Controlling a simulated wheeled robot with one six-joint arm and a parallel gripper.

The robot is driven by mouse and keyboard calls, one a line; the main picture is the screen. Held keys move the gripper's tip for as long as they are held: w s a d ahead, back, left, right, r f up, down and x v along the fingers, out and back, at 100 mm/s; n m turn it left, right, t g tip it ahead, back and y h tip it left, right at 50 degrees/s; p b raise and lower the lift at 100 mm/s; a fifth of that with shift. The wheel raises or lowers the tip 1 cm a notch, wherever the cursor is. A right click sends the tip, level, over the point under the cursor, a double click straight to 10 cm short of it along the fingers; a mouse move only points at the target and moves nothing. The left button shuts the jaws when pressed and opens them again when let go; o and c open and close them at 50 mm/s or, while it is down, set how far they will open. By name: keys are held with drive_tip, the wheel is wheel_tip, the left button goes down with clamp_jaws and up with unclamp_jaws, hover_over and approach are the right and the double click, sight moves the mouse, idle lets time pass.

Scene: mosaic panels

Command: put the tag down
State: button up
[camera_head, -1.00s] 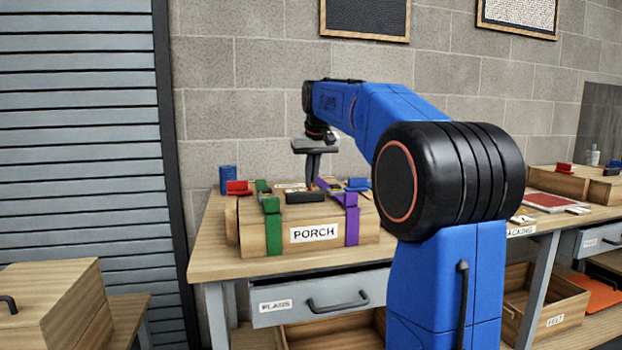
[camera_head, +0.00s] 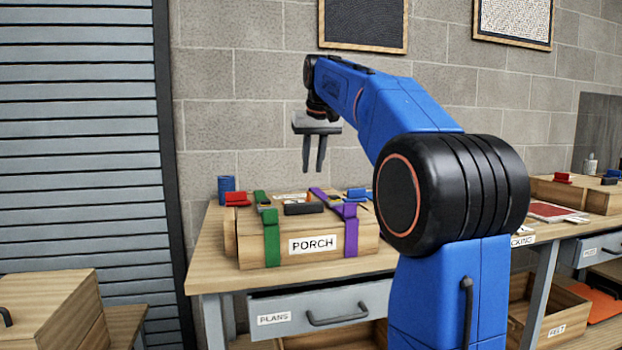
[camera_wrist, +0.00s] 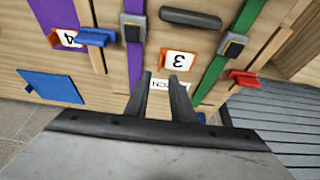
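My gripper (camera_head: 313,170) is above the wooden PORCH crate (camera_head: 370,232), clear of its lid. Its two fingers stand apart with nothing held between them; the wrist view shows the gap between the fingertips (camera_wrist: 160,77). A white tag numbered 3 (camera_wrist: 180,60) with an orange edge lies on the lid just beyond the fingertips. A white lettered label (camera_wrist: 157,85) shows on the lid between the fingers, partly hidden by them. A white tag numbered 4 (camera_wrist: 66,38) lies at the left of the wrist view, beside a blue clip (camera_wrist: 96,37).
Purple (camera_head: 351,236) and green (camera_head: 271,238) straps cross the crate. A black handle (camera_head: 304,208) is on the lid and a red clip (camera_head: 237,198) is at its left. The PLANS drawer (camera_head: 345,308) is slightly open.

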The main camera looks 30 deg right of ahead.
drive_tip(key=v, duration=0.3)
idle(0.6)
